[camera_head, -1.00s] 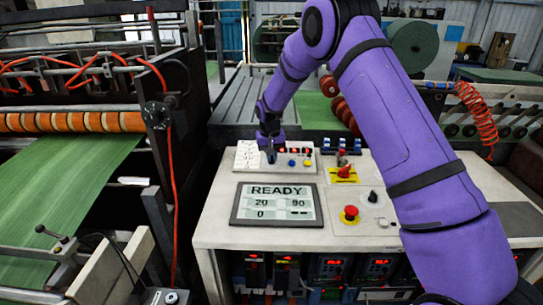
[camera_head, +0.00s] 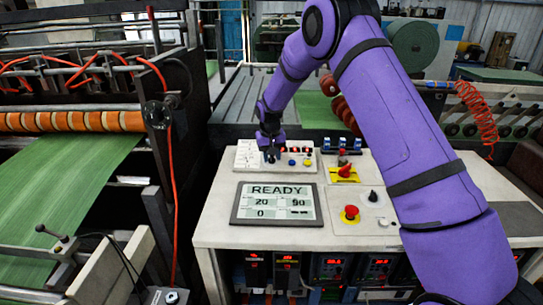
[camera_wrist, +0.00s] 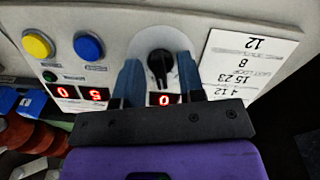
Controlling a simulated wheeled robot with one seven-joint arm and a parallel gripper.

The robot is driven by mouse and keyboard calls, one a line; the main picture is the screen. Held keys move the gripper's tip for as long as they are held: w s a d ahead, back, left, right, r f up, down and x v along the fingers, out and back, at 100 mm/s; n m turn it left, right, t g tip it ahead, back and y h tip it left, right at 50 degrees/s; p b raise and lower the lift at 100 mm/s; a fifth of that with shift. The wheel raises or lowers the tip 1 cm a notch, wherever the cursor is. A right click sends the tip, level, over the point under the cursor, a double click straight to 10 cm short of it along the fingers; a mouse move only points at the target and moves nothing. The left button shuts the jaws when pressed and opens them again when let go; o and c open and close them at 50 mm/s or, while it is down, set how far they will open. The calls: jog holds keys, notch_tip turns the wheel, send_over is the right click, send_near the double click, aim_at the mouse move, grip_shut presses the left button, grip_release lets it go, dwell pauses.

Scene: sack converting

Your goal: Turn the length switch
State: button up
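A black rotary switch (camera_wrist: 160,68) on a round pale plate sits on the white control panel (camera_wrist: 115,20) in the wrist view. Its handle lies roughly along the fingers' direction. My gripper (camera_wrist: 159,66) has its two blue fingers apart, one on each side of the switch, with a visible gap on both sides. In the head view my gripper (camera_head: 270,154) is over the left part of the small control panel (camera_head: 248,158) and hides the switch there. Whether the fingertips touch the panel cannot be told.
A yellow button (camera_wrist: 38,44), a blue button (camera_wrist: 88,46) and red digit displays (camera_wrist: 94,93) are beside the switch. A white paper label (camera_wrist: 245,62) is on the other side. The READY screen (camera_head: 277,204), red button (camera_head: 350,213) and yellow-based red switch (camera_head: 344,172) are on the console.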

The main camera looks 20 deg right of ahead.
aim_at(271, 162)
notch_tip(271, 162, up, 11)
jog(key=shift+s+a+f, duration=0.15)
jog(key=shift+s+a, duration=0.15)
jog(key=shift+a, duration=0.05)
grip_shut()
dwell(1.8)
